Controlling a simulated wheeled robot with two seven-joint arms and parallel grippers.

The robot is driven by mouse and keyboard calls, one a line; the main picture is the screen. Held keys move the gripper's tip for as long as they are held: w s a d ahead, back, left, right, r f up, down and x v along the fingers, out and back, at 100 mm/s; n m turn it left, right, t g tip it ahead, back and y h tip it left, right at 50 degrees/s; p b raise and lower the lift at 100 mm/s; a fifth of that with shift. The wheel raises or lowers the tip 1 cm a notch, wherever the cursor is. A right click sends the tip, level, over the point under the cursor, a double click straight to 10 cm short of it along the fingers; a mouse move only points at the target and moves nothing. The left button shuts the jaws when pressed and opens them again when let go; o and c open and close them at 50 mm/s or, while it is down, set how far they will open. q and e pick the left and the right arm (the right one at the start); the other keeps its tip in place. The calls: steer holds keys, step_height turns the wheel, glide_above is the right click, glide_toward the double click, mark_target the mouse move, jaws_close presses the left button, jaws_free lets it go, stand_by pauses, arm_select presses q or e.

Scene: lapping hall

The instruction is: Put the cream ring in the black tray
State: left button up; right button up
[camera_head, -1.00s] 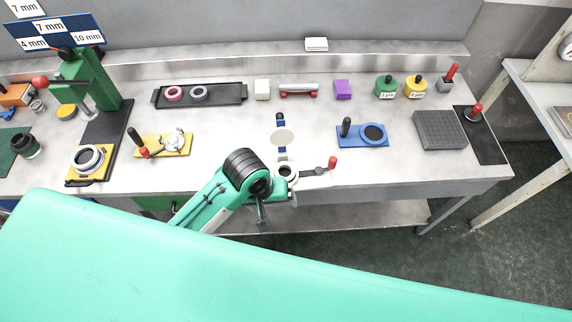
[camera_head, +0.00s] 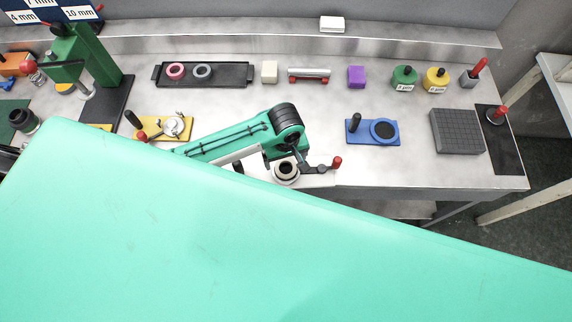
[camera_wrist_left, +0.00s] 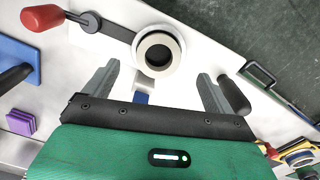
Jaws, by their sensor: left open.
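The cream ring (camera_wrist_left: 158,53) sits flat on a round pale seat beside a lever with a red knob; in the head view it shows just past my wrist (camera_head: 286,168). In the wrist view my left gripper (camera_wrist_left: 160,80) is open, its two grey fingers apart and nothing between them. The ring lies ahead of the fingertips, roughly centred in the gap, not touched. In the head view the fingers are mostly hidden by the arm. The black tray (camera_head: 228,83) lies at the back left, holding a pink ring (camera_head: 175,71) and a grey ring (camera_head: 202,71). My right gripper is out of view.
Right of the ring stands a blue plate (camera_head: 360,139) with a dark handle. A yellow plate (camera_head: 150,128) lies left of my arm. A cream block (camera_head: 269,72), a roller stand (camera_head: 309,78) and a purple block (camera_head: 356,76) line the back.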

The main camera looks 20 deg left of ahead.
mark_target(286, 170)
arm_select(q)
steer(key=shift+f+p, duration=0.35)
steer(key=shift+f, duration=0.4)
steer(key=f, duration=0.1)
steer(key=f+p, duration=0.1)
steer(key=f, duration=0.2)
steer(key=shift+w+a+p, duration=0.1)
steer(key=shift+w+p, duration=0.15)
steer(key=shift+p, duration=0.05)
steer(key=shift+s+f, duration=0.1)
steer(key=shift+f, duration=0.2)
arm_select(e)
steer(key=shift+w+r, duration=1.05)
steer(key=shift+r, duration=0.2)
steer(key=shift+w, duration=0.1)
arm_select(q)
steer(key=c, duration=1.3)
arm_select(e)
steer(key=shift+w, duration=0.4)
arm_select(q)
steer(key=shift+r, duration=0.15)
